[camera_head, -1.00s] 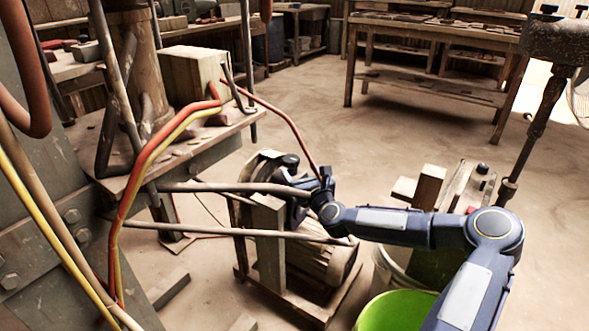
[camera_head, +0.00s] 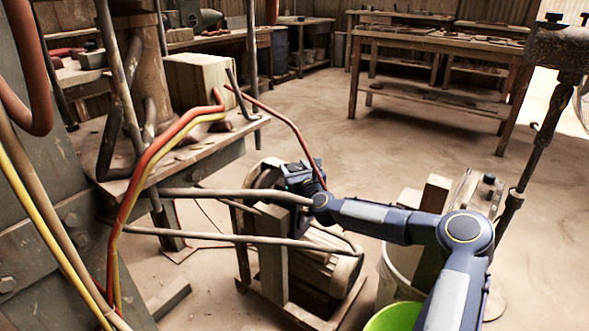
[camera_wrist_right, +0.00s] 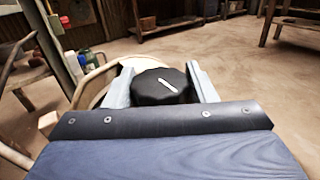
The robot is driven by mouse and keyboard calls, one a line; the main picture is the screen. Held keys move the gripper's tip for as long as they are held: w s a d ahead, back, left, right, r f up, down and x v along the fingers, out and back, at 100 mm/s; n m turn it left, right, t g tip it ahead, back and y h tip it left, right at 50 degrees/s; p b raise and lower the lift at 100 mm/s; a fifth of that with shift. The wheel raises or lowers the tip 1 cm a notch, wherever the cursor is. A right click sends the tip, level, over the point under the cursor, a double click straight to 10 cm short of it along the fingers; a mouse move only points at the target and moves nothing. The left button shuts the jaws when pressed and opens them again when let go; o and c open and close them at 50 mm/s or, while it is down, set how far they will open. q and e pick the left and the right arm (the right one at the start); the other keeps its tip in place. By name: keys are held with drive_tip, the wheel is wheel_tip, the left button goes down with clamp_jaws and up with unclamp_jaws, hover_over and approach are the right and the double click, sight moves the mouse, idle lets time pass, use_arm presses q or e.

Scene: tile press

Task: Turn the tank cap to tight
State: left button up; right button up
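The tank cap (camera_wrist_right: 160,86) is black, ridged and round, with a pale bar mark slanting across its top. In the right wrist view it sits between the two grey fingers of my right gripper (camera_wrist_right: 160,82), one finger on each side. The fingers are apart and close to the cap's sides; whether they press on it I cannot tell. In the head view my right gripper (camera_head: 292,176) is over the top of the tank-and-motor unit (camera_head: 328,270), and the cap is hidden behind it. My left gripper is not in view.
Bent pipes (camera_head: 240,193) run in front of the unit. A green bucket (camera_head: 394,318) and a pale bucket (camera_head: 398,276) stand at its right, near my right arm. A plate with a wooden block (camera_head: 200,78) is at upper left.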

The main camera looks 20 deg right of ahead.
drive_tip(key=c, duration=0.5)
drive_tip(key=shift+a+h, duration=0.1)
drive_tip(key=shift+h, duration=0.2)
drive_tip(key=m+h, duration=0.2)
drive_tip(key=shift+g+h, duration=0.3)
drive_tip(key=shift+h, duration=0.1)
drive_tip(key=m+g+h, duration=0.2)
drive_tip(key=h, duration=0.1)
drive_tip(key=m+g+h, duration=0.2)
drive_tip(key=m+h, duration=0.1)
drive_tip(key=h, duration=0.1)
drive_tip(key=shift+m, duration=0.3)
drive_tip(key=m+g+h, duration=0.4)
drive_tip(key=g, duration=0.1)
drive_tip(key=shift+m+g+h, duration=0.3)
drive_tip(key=shift+g+h, duration=0.1)
drive_tip(key=shift+s+m+g+h, duration=0.15)
drive_tip(key=shift+m+g+h, duration=0.55)
drive_tip(key=shift+m+g, duration=1.15)
drive_tip(key=shift+d+m+g, duration=0.2)
drive_tip(key=shift+m+g, duration=0.15)
drive_tip(key=shift+g, duration=1.1)
